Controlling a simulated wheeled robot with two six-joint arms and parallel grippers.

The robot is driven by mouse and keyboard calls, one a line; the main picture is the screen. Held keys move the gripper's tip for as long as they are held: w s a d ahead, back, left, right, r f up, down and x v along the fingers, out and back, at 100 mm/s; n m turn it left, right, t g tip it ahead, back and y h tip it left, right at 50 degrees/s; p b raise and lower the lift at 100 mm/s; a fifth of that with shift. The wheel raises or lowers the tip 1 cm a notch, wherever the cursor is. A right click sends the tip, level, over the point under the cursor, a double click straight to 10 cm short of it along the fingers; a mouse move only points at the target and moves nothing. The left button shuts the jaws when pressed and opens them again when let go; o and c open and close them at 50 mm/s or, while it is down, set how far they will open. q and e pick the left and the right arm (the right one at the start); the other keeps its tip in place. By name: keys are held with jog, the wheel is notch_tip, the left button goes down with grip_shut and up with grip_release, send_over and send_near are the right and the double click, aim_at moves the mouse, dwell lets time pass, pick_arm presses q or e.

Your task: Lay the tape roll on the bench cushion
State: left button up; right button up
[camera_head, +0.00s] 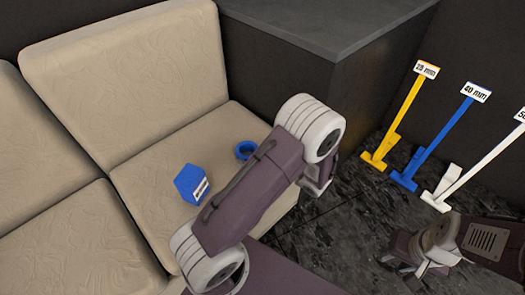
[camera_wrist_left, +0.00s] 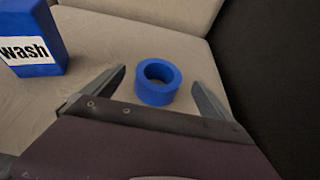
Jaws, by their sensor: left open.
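The blue tape roll (camera_head: 245,150) lies flat on the beige bench cushion (camera_head: 150,180), near its right side, with its hole facing up. In the left wrist view the tape roll (camera_wrist_left: 157,94) appears between the two spread fingers of my left gripper (camera_wrist_left: 160,77), with gaps on both sides. My left gripper is open and holds nothing. In the head view its fingers are hidden behind my own arm. My right gripper (camera_head: 425,262) is low at the right, over the dark floor, away from the roll. Its finger opening is unclear.
A blue box (camera_head: 191,184) stands on the cushion left of the roll; its label reads "wash" in the left wrist view (camera_wrist_left: 32,42). A dark counter (camera_head: 335,25) borders the bench. Yellow (camera_head: 400,118), blue (camera_head: 435,140) and white (camera_head: 470,175) labelled tools lean against the wall.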

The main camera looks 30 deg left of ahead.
pick_arm(q)
jog(key=p+v, duration=0.1)
jog(key=v, duration=0.2)
jog(key=shift+s+d+r, duration=0.1)
jog(key=shift+d+r, duration=0.1)
jog(key=shift+d, duration=0.15)
jog(key=s+n+g+h, duration=0.1)
jog(key=s+n, duration=0.1)
jog(key=s, duration=0.1)
jog(key=s+n+g+h, duration=0.1)
jog(key=s+n+g, duration=0.1)
jog(key=s, duration=0.1)
jog(key=s+a+n+g+h, duration=0.1)
jog(key=s+n+g, duration=0.1)
jog(key=s+n, duration=0.1)
jog(key=shift+f+h, duration=0.3)
jog(key=shift+f, duration=0.1)
jog(key=s+d+n+h, duration=0.1)
jog(key=s+n+h, duration=0.1)
jog(key=n, duration=0.1)
jog(key=s+d+n+g+h, duration=0.1)
jog(key=shift+s+d+f+n+h, duration=0.25)
jog(key=shift+s+d+n+h, duration=0.05)
jog(key=shift+s+d, duration=0.1)
jog(key=w+d+r+n+t+h, duration=0.1)
jog(key=d+r+n+t+h, duration=0.1)
jog(key=d+n+h, duration=0.4)
jog(key=n+t, duration=0.1)
jog(key=n, duration=0.3)
jog(key=shift+d, duration=0.25)
